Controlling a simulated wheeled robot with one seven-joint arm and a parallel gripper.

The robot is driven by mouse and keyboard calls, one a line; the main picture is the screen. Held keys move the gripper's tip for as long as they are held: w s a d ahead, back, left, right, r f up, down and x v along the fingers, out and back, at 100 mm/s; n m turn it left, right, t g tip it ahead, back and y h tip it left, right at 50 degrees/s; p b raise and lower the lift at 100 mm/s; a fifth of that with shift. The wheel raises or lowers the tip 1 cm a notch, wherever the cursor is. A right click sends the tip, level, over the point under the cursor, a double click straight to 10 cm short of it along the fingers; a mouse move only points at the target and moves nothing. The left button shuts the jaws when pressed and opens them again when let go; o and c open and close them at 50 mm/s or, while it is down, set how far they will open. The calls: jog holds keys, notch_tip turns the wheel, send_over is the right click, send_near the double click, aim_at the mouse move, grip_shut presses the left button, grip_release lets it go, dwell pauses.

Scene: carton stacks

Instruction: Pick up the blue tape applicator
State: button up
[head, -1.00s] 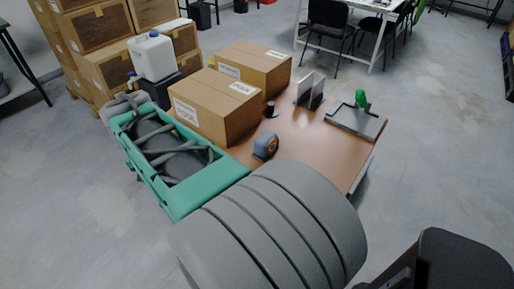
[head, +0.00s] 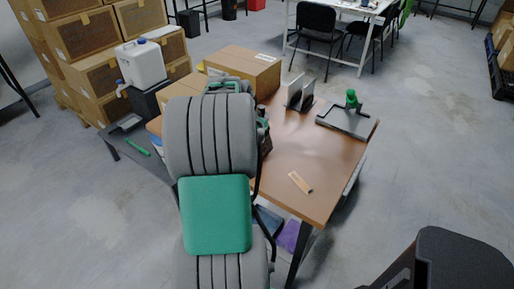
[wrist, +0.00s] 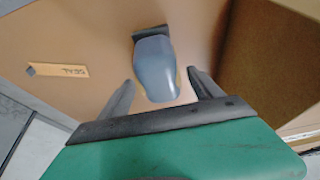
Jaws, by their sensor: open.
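The blue tape applicator (wrist: 155,66) lies on the brown table top in the wrist view, with a dark end pointing away from my gripper. My gripper (wrist: 161,84) is open, its two dark fingers spread with the near end of the applicator showing between them. I cannot tell whether either finger touches it. In the head view my grey and green arm hides the applicator and most of my gripper.
The wooden table (head: 310,150) has free room to the right. A small tan tag (head: 300,182) lies near its front edge. A carton (head: 250,68), an upright grey holder (head: 299,94) and a green-handled stamp-like item (head: 351,100) stand farther back.

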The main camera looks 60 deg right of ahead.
jog(key=shift+c, duration=0.5)
jog(key=shift+r, duration=0.1)
grip_shut()
